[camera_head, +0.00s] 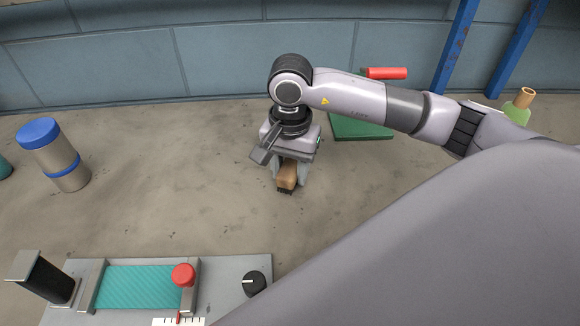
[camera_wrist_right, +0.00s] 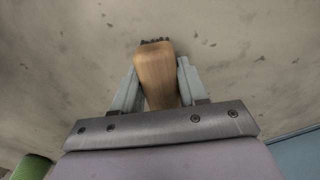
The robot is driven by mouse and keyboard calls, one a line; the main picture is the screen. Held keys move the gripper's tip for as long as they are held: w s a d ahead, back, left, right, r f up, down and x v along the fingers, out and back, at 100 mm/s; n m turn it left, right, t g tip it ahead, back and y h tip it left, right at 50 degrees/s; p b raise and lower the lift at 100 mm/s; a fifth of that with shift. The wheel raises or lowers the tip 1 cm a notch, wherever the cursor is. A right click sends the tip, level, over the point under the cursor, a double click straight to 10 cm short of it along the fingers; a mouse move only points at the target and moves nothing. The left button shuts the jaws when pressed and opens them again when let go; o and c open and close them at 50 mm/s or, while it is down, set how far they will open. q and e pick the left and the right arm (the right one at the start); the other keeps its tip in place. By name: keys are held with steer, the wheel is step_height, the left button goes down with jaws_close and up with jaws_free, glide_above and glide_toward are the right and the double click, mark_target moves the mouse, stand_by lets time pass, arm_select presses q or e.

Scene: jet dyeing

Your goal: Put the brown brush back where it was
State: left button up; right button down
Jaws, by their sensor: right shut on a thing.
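The brown brush (camera_head: 287,175) is between the fingers of my right gripper (camera_head: 289,182), which is shut on it. In the right wrist view, the brush's wooden body (camera_wrist_right: 157,75) sits between the two fingers of the right gripper (camera_wrist_right: 158,85), with dark bristles at its far end. The gripper points down over the bare grey surface in the middle of the head view. I cannot tell whether the bristles touch the surface. My left gripper is not in view.
A green mat (camera_head: 362,127) lies behind and right of the gripper, with a red cylinder (camera_head: 386,73) behind it. A green bottle (camera_head: 518,112) stands far right. A blue-lidded canister (camera_head: 62,165) stands left. A grey panel (camera_head: 228,273) with a red knob (camera_head: 183,274) is in front.

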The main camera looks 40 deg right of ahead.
mark_target(290, 166)
steer(key=shift+f, duration=0.15)
steer(key=c, duration=0.6)
jaws_free()
step_height(290, 166, up, 12)
steer(key=shift+r, duration=0.25)
